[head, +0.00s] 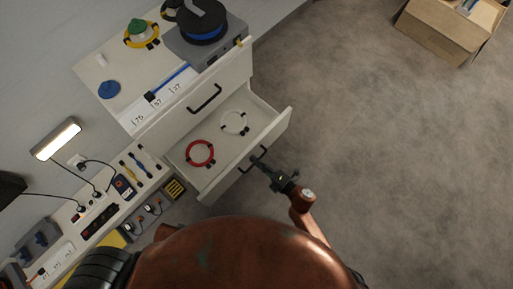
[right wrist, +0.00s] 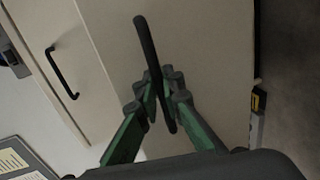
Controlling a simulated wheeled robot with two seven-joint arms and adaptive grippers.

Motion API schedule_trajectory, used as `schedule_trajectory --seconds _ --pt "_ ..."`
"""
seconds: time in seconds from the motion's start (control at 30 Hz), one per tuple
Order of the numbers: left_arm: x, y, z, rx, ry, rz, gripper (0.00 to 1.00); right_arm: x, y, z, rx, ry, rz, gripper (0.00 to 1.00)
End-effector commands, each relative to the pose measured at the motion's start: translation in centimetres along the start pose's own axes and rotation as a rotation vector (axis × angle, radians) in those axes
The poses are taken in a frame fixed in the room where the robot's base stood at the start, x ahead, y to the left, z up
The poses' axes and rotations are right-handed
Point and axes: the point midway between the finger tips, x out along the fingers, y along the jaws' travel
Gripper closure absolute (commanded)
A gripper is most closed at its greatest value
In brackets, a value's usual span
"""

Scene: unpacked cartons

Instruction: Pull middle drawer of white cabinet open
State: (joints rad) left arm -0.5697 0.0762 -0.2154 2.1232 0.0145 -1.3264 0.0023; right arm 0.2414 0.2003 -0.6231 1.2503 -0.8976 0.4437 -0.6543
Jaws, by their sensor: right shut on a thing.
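The white cabinet (head: 173,128) stands at the left in the head view. The drawer below its top one, the middle drawer (head: 279,120), is pulled out, with its inside showing. A red cable ring (head: 200,153) and a white cable ring (head: 235,123) lie in it. My right gripper (head: 262,166) is at the drawer's front, shut on its black bar handle (head: 252,158). The right wrist view shows the green-sided fingers (right wrist: 163,92) closed around the handle (right wrist: 146,42) in front of the pale drawer front (right wrist: 215,70). My left gripper is not in view.
The top drawer's handle (head: 205,98) is above the open drawer, and that drawer is shut. A black spool (head: 200,25) and other items stand on the cabinet top. An open carton (head: 437,38) is at the far right. The grey floor (head: 390,170) between is clear.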

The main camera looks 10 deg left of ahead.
Motion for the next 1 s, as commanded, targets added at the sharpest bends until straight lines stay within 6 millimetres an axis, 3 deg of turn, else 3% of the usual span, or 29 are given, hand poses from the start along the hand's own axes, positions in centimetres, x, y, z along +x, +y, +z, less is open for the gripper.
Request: schedule_trajectory --seconds 0.3,0.63,0.77,1.0 --pt "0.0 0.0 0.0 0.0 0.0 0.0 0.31 -0.1 -0.1 0.1 0.0 -0.001 -0.001 0.75" --pt "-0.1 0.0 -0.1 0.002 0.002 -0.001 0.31 -0.3 -0.1 0.1 0.0 -0.002 -0.001 0.75" --pt "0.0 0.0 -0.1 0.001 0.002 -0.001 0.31 -1.8 -0.1 0.1 -0.002 -0.002 -0.002 0.75" --pt "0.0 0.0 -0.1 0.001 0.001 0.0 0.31 -6.8 -0.2 0.1 0.0 -0.002 -0.004 0.75"
